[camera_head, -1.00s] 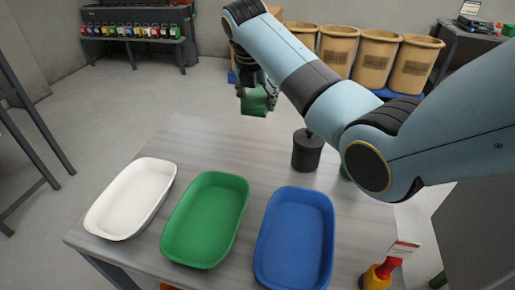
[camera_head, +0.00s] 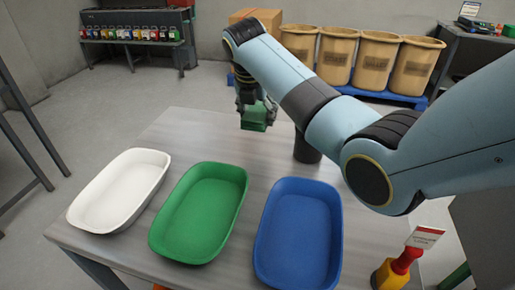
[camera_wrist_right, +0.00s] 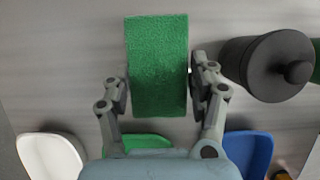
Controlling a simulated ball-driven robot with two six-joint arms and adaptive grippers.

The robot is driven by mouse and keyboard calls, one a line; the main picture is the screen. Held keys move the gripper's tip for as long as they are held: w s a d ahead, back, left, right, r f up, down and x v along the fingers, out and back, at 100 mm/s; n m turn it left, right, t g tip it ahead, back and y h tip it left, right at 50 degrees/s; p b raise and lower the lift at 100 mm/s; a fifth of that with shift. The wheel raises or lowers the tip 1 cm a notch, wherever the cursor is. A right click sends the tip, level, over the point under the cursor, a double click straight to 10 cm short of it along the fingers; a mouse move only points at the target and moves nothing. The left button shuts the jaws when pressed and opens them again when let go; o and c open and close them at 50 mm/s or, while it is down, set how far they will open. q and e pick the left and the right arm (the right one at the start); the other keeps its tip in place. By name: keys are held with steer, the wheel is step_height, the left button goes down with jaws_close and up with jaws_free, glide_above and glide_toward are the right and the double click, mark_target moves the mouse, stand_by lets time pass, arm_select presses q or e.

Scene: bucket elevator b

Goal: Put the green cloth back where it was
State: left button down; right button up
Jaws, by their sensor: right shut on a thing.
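The green cloth (camera_head: 254,117) is a folded block held by my right gripper (camera_head: 254,100) above the far part of the table. In the right wrist view the cloth (camera_wrist_right: 157,65) sits between the two fingers of the right gripper (camera_wrist_right: 157,88), which is shut on it. Three trays stand in a row at the table's near side: a white tray (camera_head: 120,190), a green tray (camera_head: 198,212) and a blue tray (camera_head: 298,232). All three look empty. My left gripper is not in view.
A dark lidded canister (camera_head: 306,147) stands on the table (camera_head: 185,135) right of the cloth, partly behind my right arm. A red and yellow tagged device (camera_head: 398,268) is at the right. Tan bins (camera_head: 343,55) stand beyond.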

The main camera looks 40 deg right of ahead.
mark_target(253, 120)
step_height(253, 120, down, 8)
steer(key=shift+f+b, duration=0.2)
steer(key=shift+b, duration=0.1)
steer(key=shift+s+f, duration=0.1)
steer(key=o, duration=1.1)
steer(key=p+v, duration=0.1)
steer(key=v, duration=1.1)
steer(key=shift+p, duration=0.35)
